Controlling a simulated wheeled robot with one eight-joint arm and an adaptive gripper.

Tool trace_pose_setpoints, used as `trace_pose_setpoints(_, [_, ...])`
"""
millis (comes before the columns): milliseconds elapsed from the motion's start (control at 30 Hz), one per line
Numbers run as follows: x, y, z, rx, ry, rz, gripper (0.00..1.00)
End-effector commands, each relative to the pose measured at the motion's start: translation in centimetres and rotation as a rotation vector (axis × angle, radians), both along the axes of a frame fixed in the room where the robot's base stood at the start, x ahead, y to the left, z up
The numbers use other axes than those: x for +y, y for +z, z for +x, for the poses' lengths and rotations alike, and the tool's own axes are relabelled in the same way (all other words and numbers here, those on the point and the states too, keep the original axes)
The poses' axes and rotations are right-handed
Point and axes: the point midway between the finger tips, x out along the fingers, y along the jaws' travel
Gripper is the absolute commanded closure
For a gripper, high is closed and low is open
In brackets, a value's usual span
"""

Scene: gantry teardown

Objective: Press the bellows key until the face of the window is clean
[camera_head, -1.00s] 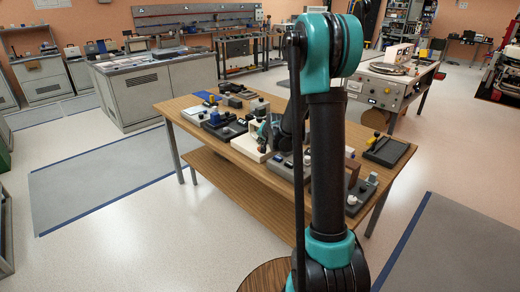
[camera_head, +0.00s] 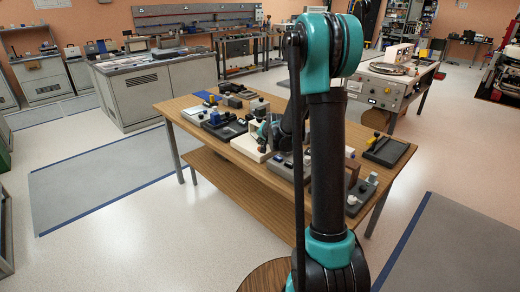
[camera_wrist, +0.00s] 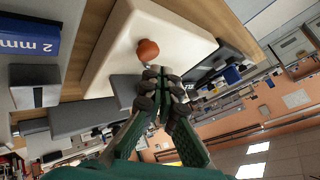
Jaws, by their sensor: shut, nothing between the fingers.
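An orange rounded knob (camera_wrist: 148,50) stands on a white block (camera_wrist: 118,72) in the wrist view. I cannot tell for sure whether it is the bellows key. My gripper (camera_wrist: 160,76) is shut and empty, with its fingertips right at the knob; I cannot tell whether they touch it. In the head view the white block (camera_head: 246,148) lies on the wooden table, and my arm hides much of what is around it. The window and its face cannot be made out in either view.
The wooden table (camera_head: 180,104) holds several other devices close by, including a dark tray-like one (camera_head: 388,150) at its right end. A blue block marked "2 mm" (camera_wrist: 32,38) and grey blocks stand near the white block. Open floor (camera_head: 130,235) lies to the left.

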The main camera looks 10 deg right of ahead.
Motion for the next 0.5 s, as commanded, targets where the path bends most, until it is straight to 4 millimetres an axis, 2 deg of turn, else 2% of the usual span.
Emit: trace_pose_setpoints(500, [0.0,-0.57,-0.01,0.0,0.0,0.0,1.0])
